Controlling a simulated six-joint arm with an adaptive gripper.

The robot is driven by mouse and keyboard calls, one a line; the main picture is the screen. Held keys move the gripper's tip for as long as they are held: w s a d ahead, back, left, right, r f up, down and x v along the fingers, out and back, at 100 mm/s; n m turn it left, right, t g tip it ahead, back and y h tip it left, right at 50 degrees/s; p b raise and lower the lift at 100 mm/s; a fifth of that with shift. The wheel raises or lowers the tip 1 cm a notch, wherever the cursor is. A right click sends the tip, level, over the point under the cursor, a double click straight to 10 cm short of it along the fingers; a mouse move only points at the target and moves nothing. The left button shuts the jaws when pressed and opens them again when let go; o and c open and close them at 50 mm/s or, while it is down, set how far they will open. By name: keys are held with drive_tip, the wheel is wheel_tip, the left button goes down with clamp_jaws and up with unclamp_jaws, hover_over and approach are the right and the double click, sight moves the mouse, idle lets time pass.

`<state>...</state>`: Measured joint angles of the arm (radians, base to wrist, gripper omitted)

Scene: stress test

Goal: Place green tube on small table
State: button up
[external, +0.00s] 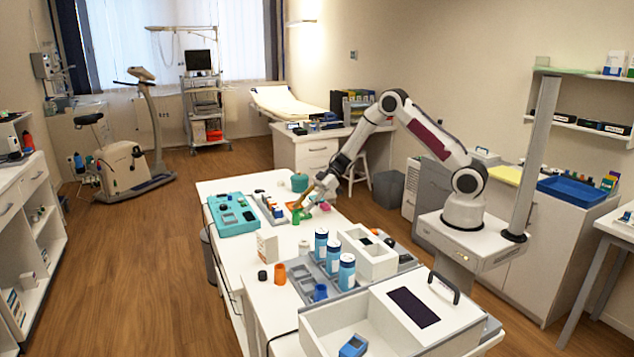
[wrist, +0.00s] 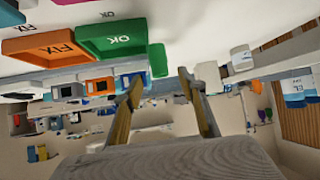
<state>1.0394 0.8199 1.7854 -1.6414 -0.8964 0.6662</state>
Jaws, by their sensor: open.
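My gripper (external: 307,204) reaches down over the middle of the long white workbench (external: 237,262) in the external view. In the wrist view my gripper (wrist: 160,80) is open, with nothing visible clasped between its two fingers. A green tube (wrist: 157,60) shows just beyond the fingertips, nearer the left finger, apparently not held. In the external view a green shape (external: 299,216) is just below my gripper; I cannot tell tube from tray there. A white table (external: 622,222) with grey legs stands at the right edge; whether it is the small table is unclear.
The wrist view shows a green OK tray (wrist: 112,38) and an orange FIX tray (wrist: 48,46) near the tube. A teal case (external: 233,214), blue-white bottles (external: 346,271), a white box (external: 267,246) and an orange cup (external: 280,274) stand on the bench.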

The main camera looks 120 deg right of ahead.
sight(296, 213)
drive_tip(key=shift+x, duration=2.6)
drive_tip(key=shift+c, duration=0.4)
drive_tip(key=c, duration=1)
drive_tip(key=shift+r, duration=0.1)
drive_tip(key=shift+r, duration=4.9)
